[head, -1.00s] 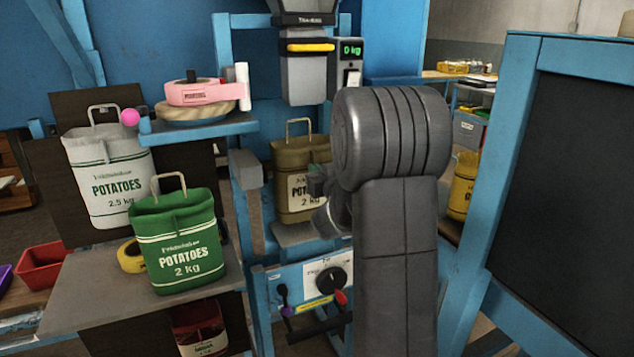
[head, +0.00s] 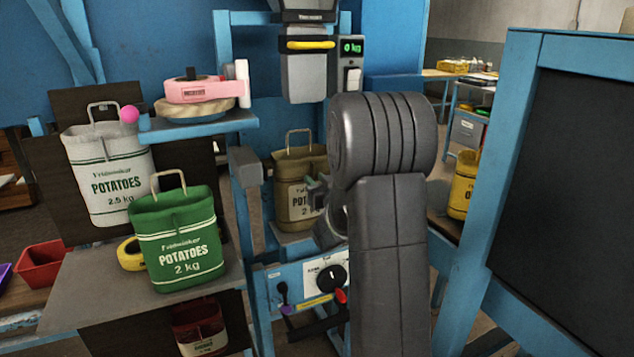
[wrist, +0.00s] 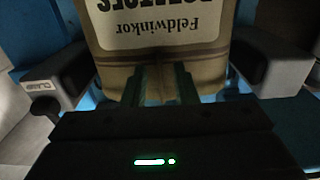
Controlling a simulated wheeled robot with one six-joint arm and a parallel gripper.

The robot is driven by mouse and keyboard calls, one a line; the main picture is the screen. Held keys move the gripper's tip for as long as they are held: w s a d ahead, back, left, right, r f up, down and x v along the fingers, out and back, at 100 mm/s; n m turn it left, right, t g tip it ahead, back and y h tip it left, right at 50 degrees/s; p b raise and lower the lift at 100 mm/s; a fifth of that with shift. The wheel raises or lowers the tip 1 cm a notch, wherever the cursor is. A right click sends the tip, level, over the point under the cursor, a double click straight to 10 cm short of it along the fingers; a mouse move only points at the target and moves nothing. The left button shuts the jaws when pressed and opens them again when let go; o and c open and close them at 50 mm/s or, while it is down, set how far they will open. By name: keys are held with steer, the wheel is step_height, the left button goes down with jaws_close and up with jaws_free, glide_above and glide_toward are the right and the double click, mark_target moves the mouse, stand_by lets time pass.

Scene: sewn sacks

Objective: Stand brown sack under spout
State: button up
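The brown sack (head: 292,200) stands upright below the grey spout (head: 304,78), with its looped handle up. Its base is at or just above a small grey platform; contact is not clear. My gripper (head: 318,190) is at the sack's front right, partly hidden by my arm. In the wrist view, the sack (wrist: 165,60) fills the upper middle, its print upside down. The two dark fingers of my gripper (wrist: 158,85) overlap its top part with cloth between them, and appear shut on it.
A green sack (head: 178,240) stands on the left shelf, a white sack (head: 108,175) behind it. The display (head: 351,46) reads 0 kg. A blue-framed dark panel (head: 570,170) blocks the right.

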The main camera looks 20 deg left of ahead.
mark_target(314, 166)
steer(key=shift+r, duration=0.1)
steer(key=shift+d+r, duration=0.1)
steer(key=shift+r, duration=0.05)
steer(key=b+v, duration=0.1)
steer(key=v, duration=1.1)
steer(key=x, duration=0.8)
steer(key=f+x, duration=0.1)
steer(key=x, duration=0.3)
steer(key=shift+w+a, duration=0.1)
steer(key=shift+a, duration=0.1)
steer(key=shift+d+r+p, duration=0.1)
steer(key=shift+r+p, duration=0.5)
steer(key=shift+r, duration=1.55)
